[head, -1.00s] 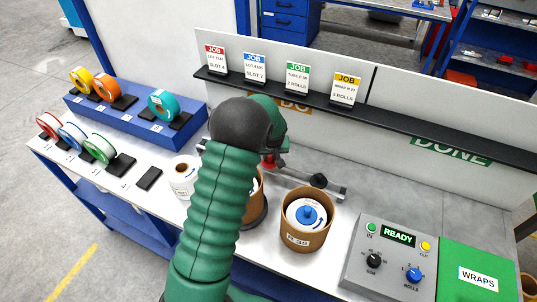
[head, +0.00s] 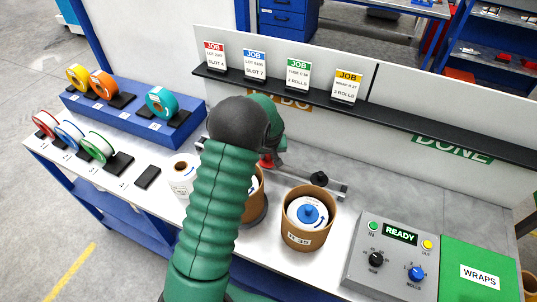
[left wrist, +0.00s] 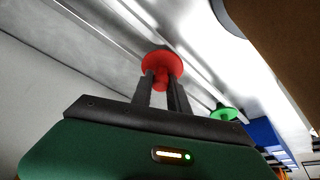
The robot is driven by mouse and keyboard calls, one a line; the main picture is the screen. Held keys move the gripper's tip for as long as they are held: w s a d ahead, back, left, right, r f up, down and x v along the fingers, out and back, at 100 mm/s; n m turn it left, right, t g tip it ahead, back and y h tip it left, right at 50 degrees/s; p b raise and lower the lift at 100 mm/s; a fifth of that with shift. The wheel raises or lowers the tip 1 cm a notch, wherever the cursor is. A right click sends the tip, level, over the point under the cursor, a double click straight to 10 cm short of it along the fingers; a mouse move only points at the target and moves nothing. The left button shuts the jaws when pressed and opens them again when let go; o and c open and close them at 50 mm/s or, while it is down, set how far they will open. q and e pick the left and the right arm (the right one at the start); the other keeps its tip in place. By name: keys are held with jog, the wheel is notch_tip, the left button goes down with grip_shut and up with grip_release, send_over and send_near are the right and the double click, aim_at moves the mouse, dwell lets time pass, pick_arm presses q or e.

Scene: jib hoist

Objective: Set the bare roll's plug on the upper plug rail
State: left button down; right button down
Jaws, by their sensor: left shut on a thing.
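My left gripper (left wrist: 160,88) is shut on a red plug (left wrist: 162,64), gripping its stem with the round flange beyond the fingertips. In the head view the red plug (head: 266,161) shows only partly beside my green arm, which hides most of the gripper. A metal rail (head: 335,189) with a black knob runs behind the cardboard tubes; its left part is hidden. Whether the plug touches a rail cannot be told. A white roll (head: 182,170) with an open core stands left of my arm. A blue plug (head: 308,213) sits in a roll inside a cardboard tube (head: 306,237). My right gripper is not in view.
A green plug (left wrist: 223,112) stands near the rails. A second cardboard tube is mostly behind my arm. A control box (head: 393,262) reads READY beside a green WRAPS panel (head: 478,270). Tape reels stand on a blue step (head: 132,118) at left. A card shelf (head: 390,122) runs behind.

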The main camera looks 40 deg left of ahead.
pick_arm(q)
jog(key=shift+a+f, duration=0.35)
jog(key=shift+a, duration=0.1)
jog(key=shift+s+d, duration=0.1)
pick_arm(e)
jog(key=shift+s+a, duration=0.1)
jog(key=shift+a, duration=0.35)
pick_arm(q)
jog(key=c, duration=1.2)
grip_release()
jog(key=shift+d+r, duration=0.1)
jog(key=shift+d, duration=0.15)
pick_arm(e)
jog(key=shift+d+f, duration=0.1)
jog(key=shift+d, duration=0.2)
pick_arm(q)
jog(key=shift+a, duration=0.15)
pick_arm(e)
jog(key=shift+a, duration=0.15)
pick_arm(q)
jog(key=b+v, duration=0.1)
jog(key=v, duration=1.5)
jog(key=shift+r, duration=0.3)
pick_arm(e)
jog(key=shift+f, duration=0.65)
